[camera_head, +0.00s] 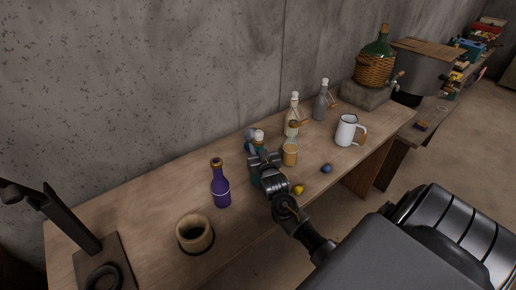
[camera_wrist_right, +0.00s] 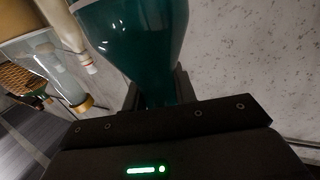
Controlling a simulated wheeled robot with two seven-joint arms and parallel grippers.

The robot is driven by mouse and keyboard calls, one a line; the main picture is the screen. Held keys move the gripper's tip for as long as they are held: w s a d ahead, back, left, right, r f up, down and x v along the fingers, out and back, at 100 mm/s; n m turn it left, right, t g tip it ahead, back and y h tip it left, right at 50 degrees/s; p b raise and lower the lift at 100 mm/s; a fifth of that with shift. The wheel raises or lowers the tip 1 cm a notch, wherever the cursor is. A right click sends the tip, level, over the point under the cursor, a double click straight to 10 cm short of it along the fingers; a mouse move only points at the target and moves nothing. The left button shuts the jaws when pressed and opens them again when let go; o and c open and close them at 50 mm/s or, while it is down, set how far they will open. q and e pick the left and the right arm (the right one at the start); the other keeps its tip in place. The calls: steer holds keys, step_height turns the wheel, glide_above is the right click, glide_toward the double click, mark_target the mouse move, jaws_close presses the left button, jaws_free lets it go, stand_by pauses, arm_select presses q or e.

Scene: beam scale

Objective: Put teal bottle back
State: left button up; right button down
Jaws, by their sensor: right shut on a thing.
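The teal bottle (camera_wrist_right: 135,40) is glossy and dark green-blue. In the head view my right gripper (camera_head: 262,163) is over the middle of the wooden table and hides most of the bottle; a pale top shows just behind the gripper. I cannot tell whether the bottle touches the table. My left gripper is not in view.
A purple bottle (camera_head: 221,187) and a wooden cup (camera_head: 195,234) stand left of the gripper. A dark metal stand (camera_head: 103,263) is at far left.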

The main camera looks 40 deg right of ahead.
steer(key=c, duration=1.6)
jaws_free()
steer(key=shift+f, duration=0.1)
steer(key=o, duration=0.5)
steer(key=shift+r, duration=0.25)
steer(key=b+v, duration=0.3)
steer(key=v, duration=0.9)
steer(key=shift+s, duration=0.1)
